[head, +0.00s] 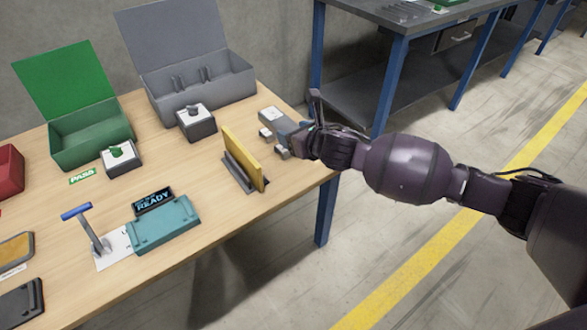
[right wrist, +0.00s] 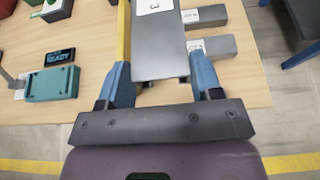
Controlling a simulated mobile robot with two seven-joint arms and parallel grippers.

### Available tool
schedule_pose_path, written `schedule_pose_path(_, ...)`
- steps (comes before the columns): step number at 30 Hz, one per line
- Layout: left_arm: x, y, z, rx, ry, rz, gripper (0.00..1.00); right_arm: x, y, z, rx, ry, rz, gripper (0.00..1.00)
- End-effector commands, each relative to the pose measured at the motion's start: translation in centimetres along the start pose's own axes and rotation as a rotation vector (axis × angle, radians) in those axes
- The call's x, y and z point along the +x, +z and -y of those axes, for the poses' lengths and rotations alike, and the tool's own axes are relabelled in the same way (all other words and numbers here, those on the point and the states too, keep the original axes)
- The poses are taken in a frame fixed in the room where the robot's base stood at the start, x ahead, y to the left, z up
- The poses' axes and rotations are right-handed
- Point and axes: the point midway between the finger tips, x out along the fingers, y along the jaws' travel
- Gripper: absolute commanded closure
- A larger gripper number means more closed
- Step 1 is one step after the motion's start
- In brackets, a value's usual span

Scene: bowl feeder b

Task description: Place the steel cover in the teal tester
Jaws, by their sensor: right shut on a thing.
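The teal tester (head: 165,226) sits on the table front, left of my right gripper, with a lit READY display (head: 153,200). It also shows at the left of the right wrist view (right wrist: 52,84). My right gripper (head: 287,140) is at the right end of the table. In the right wrist view, a flat grey piece (right wrist: 158,60), which looks like the steel cover, lies between its two blue fingers. The piece carries a white label marked 3, and its far end is cut off. I cannot tell whether it touches the table. My left gripper is not in view.
A yellow plate (head: 243,158) stands upright in a dark holder close beside my right gripper. Grey labelled blocks (right wrist: 212,46) lie on its other side. A blue-handled lever (head: 77,212) stands left of the tester. Open green (head: 92,136) and grey (head: 205,92) bins stand behind.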

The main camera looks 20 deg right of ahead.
Motion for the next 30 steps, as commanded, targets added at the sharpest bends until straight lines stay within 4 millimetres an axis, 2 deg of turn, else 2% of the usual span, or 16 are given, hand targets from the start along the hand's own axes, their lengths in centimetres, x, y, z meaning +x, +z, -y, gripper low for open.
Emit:
schedule_pose_path(1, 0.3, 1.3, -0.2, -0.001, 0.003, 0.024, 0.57, 0.8, -2.3, -0.1, 0.009, 0.002, -0.014, 0.74)
schedule_pose_path(6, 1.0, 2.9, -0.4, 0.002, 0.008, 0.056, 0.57, 2.2, -5.9, -0.2, 0.011, 0.002, -0.016, 0.74)
schedule_pose_path(15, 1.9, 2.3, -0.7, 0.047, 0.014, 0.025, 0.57, 4.4, -11.5, -0.2, 0.010, 0.002, -0.014, 0.74)
schedule_pose_path(18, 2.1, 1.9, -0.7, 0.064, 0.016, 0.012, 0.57, 4.9, -12.4, -0.1, 0.006, 0.000, -0.010, 0.74)
schedule_pose_path(25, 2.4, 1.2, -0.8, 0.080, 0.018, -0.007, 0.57, 5.3, -13.0, -0.1, 0.003, 0.001, -0.003, 0.74)
schedule_pose_path(30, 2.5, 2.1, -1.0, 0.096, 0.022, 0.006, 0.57, 6.1, -15.4, -0.2, 0.008, 0.001, -0.011, 0.74)
